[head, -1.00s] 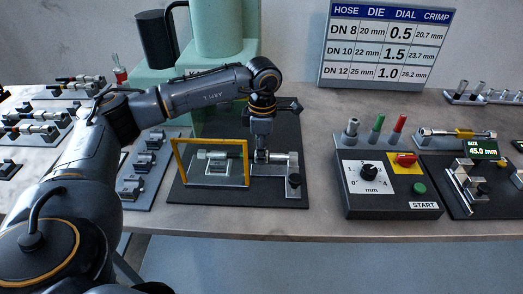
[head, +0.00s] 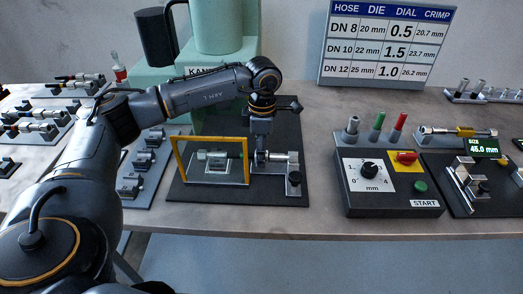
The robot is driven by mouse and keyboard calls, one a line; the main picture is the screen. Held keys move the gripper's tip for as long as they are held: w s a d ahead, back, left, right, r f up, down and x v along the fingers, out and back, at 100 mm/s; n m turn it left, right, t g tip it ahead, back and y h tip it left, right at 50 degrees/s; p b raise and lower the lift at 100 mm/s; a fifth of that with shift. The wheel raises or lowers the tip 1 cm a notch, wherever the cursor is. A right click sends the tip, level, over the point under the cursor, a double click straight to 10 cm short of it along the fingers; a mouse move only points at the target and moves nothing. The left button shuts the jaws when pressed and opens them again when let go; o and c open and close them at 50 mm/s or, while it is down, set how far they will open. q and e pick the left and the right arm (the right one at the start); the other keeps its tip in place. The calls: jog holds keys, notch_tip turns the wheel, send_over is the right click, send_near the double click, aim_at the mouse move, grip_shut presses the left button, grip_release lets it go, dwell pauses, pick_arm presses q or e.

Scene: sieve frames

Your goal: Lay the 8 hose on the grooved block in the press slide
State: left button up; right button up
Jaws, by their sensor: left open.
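The hose (head: 235,155) with silver end fittings lies level across the press slide (head: 178,194), behind the yellow-framed clear guard. My left gripper (head: 262,158) points straight down at the hose, just right of the guard. Its jaws are open at the hose; whether they touch it is too small to tell. The hose's right fitting (head: 283,157) shows right of the jaws. My right gripper is not in view.
The yellow guard frame (head: 178,160) stands close left of my gripper. A control box (head: 385,205) with dial and buttons is to the right, beside a measuring station (head: 470,185). Racks of hoses (head: 40,130) and dies (head: 145,165) are at left. The front table edge is bare.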

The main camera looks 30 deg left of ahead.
pick_arm(q)
notch_tip(320, 180, up, 12)
dwell(0.4)
jog(key=shift+d+f, duration=0.1)
dwell(0.3)
